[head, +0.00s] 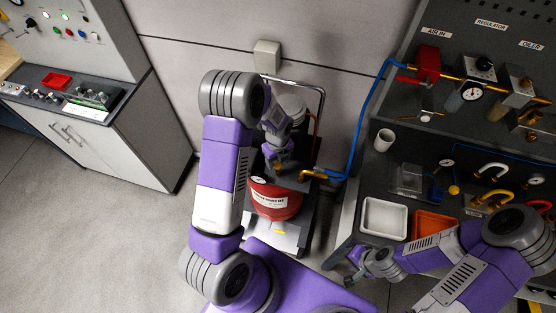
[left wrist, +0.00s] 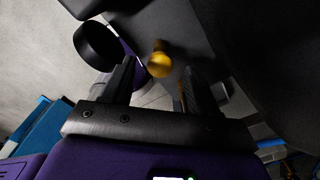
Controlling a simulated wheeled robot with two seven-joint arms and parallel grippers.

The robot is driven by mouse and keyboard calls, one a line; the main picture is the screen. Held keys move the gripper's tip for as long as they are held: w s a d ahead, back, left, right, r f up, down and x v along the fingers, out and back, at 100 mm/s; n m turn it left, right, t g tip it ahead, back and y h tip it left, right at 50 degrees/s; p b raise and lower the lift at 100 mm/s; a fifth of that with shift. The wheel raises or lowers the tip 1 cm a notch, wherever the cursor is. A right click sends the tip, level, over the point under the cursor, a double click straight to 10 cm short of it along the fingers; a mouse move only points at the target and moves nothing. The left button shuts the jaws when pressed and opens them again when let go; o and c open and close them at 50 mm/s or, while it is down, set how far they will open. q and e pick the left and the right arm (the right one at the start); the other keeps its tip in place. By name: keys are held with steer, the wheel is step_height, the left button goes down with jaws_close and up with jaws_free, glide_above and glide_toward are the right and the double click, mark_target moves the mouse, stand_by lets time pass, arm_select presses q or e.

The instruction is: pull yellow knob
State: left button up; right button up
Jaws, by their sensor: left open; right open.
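The yellow knob (left wrist: 159,62) shows in the left wrist view as a small brass-yellow piece on a dark housing. It appears between the two black fingers of my left gripper (left wrist: 160,78), near their tips, and I see no finger touching it. In the head view my left gripper (head: 279,156) points down over the red compressor tank (head: 275,201), and a small yellow piece (head: 277,165) shows at its tips. My left gripper is open. My right gripper (head: 354,274) is open and empty, low in front of the right bench.
A brass fitting (head: 313,175) with a blue hose (head: 362,135) is right of my left gripper. A dark round part (left wrist: 96,44) is close to the left finger. The right bench holds a white tray (head: 384,203) and an orange tray (head: 432,221). A cabinet (head: 120,150) stands left.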

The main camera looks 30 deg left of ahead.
mark_target(278, 164)
arm_select(q)
step_height(278, 164, up, 7)
steer(key=shift+r, duration=0.1)
stand_by(0.3)
stand_by(0.4)
steer(key=s+d+f+n+h, duration=0.4)
steer(key=s+d+f+n, duration=1.2)
steer(key=n, duration=1)
step_height(278, 164, down, 14)
steer(key=n+b, duration=0.1)
steer(key=b, duration=1.3)
steer(key=shift+s+d+t, duration=0.2)
steer(key=shift+s+t, duration=0.1)
steer(key=shift+s, duration=0.05)
